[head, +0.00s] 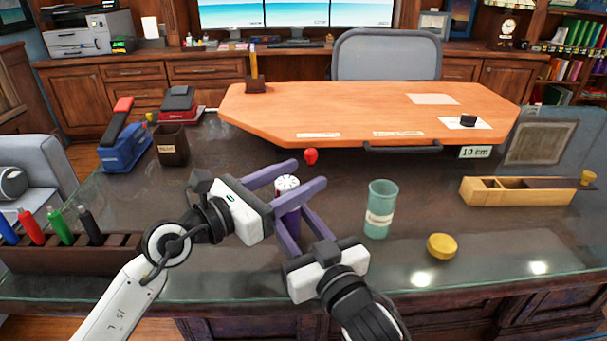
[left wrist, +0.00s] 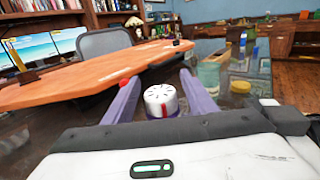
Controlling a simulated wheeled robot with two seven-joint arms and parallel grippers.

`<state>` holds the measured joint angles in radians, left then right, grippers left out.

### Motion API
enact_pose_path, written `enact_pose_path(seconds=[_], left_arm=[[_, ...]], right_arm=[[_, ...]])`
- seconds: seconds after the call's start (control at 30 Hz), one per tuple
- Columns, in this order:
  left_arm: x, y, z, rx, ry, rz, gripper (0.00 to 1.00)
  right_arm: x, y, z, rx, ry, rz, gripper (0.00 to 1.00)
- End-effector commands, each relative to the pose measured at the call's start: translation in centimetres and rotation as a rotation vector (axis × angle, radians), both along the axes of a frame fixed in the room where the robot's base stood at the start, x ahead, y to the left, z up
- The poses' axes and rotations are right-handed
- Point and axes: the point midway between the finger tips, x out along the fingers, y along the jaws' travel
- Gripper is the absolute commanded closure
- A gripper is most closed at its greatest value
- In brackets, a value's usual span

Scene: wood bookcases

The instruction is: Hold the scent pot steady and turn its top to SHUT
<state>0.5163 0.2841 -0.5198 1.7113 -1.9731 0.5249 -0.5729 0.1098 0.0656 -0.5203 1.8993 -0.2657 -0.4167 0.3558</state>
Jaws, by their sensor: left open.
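The scent pot (head: 290,218) stands upright on the dark glass-topped counter, with a purple body and a white slotted top (head: 287,183). In the left wrist view the top (left wrist: 161,100) has a red mark on its near side; no lettering is readable. My left gripper (head: 307,175) is open, with its purple fingers on either side of the top and a gap on both sides. My right gripper (head: 293,212) has its fingers on both sides of the pot's body, lower down, and appears shut on it. The fingers hide part of the body.
A green glass tumbler (head: 380,210) and a yellow round lid (head: 442,246) stand right of the grippers. A long wooden box (head: 520,198) lies farther right. A pen rack (head: 70,262) is at left. A red knob-like object (head: 311,156) is just behind the pot.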

Motion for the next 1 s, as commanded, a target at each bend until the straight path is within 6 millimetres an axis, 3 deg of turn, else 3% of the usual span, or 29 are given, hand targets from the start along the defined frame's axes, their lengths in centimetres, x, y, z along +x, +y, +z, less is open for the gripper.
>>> enact_pose_path(seconds=[0.2, 0.47, 0.73, 1.0], left_arm=[[1.0, -1.3, 0.1, 0.0, 0.0, 0.0, 0.48], [1.1, -1.4, 0.0, 0.0, 0.0, 0.0, 0.48], [1.1, -1.4, 0.0, 0.0, 0.0, 0.0, 0.9], [0.9, -1.6, -0.1, 0.007, 0.002, -0.047, 0.9]], right_arm=[[0.0, 0.0, 0.0, 0.0, 0.0, 0.0, 0.91], [0.0, 0.0, 0.0, 0.0, 0.0, -0.001, 0.91], [0.0, 0.0, 0.0, 0.0, 0.0, -0.001, 0.91], [0.0, 0.0, 0.0, 0.0, 0.0, -0.001, 0.91]])
